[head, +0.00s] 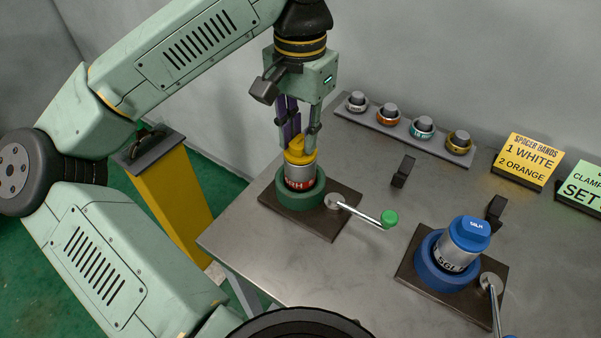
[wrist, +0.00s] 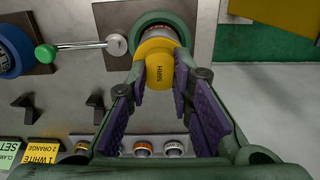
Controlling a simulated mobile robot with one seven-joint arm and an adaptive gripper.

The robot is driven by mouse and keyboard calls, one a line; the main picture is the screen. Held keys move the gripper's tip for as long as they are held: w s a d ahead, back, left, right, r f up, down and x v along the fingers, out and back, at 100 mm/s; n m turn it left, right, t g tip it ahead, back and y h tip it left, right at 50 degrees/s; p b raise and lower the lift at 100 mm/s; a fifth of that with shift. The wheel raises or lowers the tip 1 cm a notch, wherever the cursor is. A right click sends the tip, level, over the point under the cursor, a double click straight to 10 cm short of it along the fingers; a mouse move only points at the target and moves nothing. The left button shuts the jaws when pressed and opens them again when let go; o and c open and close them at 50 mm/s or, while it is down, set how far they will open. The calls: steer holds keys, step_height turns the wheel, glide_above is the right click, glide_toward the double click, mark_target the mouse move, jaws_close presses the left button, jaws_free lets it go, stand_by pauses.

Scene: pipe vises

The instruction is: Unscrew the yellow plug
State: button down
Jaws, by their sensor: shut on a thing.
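The yellow plug (head: 300,154) tops an upright grey pipe (head: 299,174) with a red label, held in a green vise (head: 288,203) on a dark base plate. My gripper (head: 298,140) points straight down over this plug, and its fingers are shut on it. The vise's lever with a green knob (head: 389,218) sticks out to the right. The contact on the plug's far side is hidden in the head view.
A blue vise (head: 431,262) holds a tilted pipe with a blue plug (head: 469,233) at the right. A rack (head: 372,125) with several ringed plugs stands at the back. A yellow sign (head: 528,161) and a green sign (head: 583,187) stand at the back right.

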steer(key=n+b, duration=0.1)
steer(key=n, duration=0.4)
steer(key=shift+f, duration=0.1)
steer(key=n+b, duration=0.1)
steer(key=n, duration=0.3)
steer(key=shift+n, duration=1.6)
steer(key=n+b, duration=0.1)
steer(key=n, duration=0.4)
steer(key=c, duration=2)
jaws_free()
steer(key=shift+n, duration=0.4)
jaws_close()
steer(key=shift+r+p, duration=0.6)
steer(key=shift+r, duration=0.3)
